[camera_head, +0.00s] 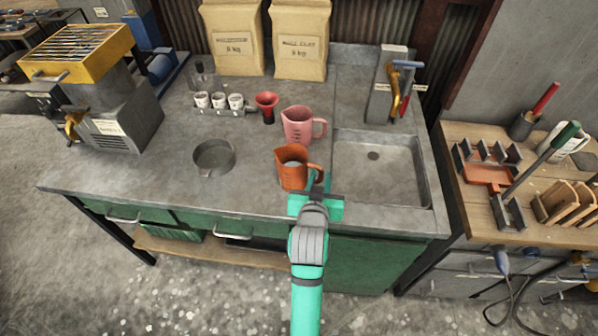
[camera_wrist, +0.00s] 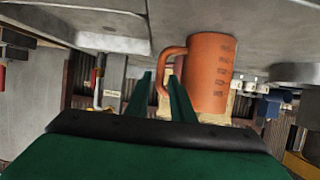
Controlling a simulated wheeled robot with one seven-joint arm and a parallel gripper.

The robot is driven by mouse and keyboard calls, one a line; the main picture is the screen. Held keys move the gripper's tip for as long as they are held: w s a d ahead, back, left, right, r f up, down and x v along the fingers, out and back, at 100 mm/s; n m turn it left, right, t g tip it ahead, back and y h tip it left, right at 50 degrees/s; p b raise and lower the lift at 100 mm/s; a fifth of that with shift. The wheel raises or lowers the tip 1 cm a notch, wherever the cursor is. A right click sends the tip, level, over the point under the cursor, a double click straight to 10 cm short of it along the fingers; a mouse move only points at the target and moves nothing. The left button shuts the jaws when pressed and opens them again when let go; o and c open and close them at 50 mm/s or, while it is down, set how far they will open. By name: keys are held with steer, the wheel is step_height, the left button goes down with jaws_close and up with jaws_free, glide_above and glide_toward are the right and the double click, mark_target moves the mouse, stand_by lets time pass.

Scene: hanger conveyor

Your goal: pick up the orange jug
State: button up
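The orange jug (camera_head: 292,169) stands upright near the front edge of the grey metal counter, its handle at the right. In the wrist view, which looks upside down, the jug (camera_wrist: 211,75) is close, with measuring marks on its side and its handle (camera_wrist: 163,66) facing left. My gripper (camera_head: 317,184) is at the counter's front edge, just in front of the handle. In the wrist view its two green fingers (camera_wrist: 161,75) are apart, with the handle showing in the gap between their tips. I see no contact; whether the handle is fully between them is unclear.
A pink jug (camera_head: 297,126) stands just behind the orange one. A red funnel (camera_head: 267,107) and small white cups (camera_head: 219,101) stand farther back. The front-left counter is clear.

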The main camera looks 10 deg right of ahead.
steer(key=shift+x, duration=1.05)
steer(key=shift+w, duration=0.15)
steer(key=shift+x, duration=2.65)
jaws_close()
